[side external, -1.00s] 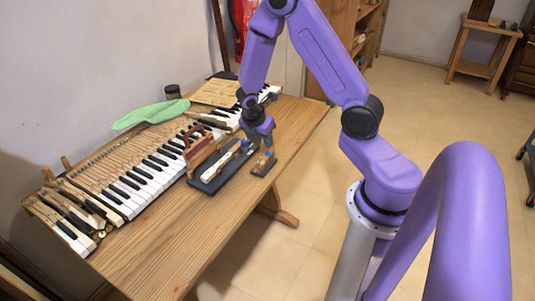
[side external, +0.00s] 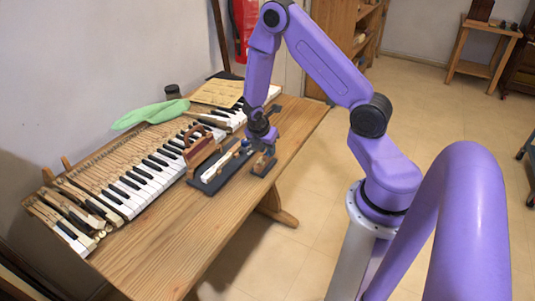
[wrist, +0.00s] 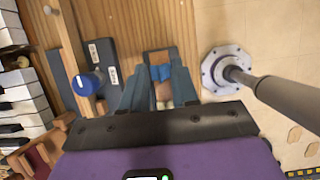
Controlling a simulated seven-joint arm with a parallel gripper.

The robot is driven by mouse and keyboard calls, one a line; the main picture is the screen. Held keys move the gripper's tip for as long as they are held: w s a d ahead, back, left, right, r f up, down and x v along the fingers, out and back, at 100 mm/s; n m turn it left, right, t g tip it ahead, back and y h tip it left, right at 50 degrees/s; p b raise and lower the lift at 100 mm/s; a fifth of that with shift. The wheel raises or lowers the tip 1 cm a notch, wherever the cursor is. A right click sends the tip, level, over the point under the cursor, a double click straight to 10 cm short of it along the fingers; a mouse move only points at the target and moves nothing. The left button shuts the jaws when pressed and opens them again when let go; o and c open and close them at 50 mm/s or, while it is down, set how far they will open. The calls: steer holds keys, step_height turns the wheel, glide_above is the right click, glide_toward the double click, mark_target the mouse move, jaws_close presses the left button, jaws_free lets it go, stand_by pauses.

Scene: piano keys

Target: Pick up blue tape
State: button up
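A small blue patch (wrist: 160,72), which looks like the blue tape, sits on a wooden piece on a small dark block (wrist: 150,56). The same dark block shows at the table's right edge in the side view (side external: 262,168). My gripper (wrist: 158,82) is open, its two teal fingers on either side of the blue patch and wooden piece. Contact cannot be told. In the side view my gripper (side external: 262,146) is low over the block and hides much of what is on it. A separate blue cylinder (wrist: 88,83) stands left of my fingers.
A longer dark tray (side external: 206,187) with a white key lies left of the block. A wooden-handled piece (side external: 201,150) stands beside it. The piano keyboard (side external: 140,184) runs along the table (side external: 170,235). A green cloth (side external: 150,113) lies behind. The table front is clear.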

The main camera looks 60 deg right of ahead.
jaws_close()
steer(key=shift+r, duration=0.8)
steer(key=s+a+r, duration=0.5)
steer(key=s+r, duration=0.6)
steer(key=s, duration=0.1)
steer(key=shift+s+a+r, duration=0.25)
steer(key=shift+s+a, duration=0.1)
steer(key=shift+a, duration=0.05)
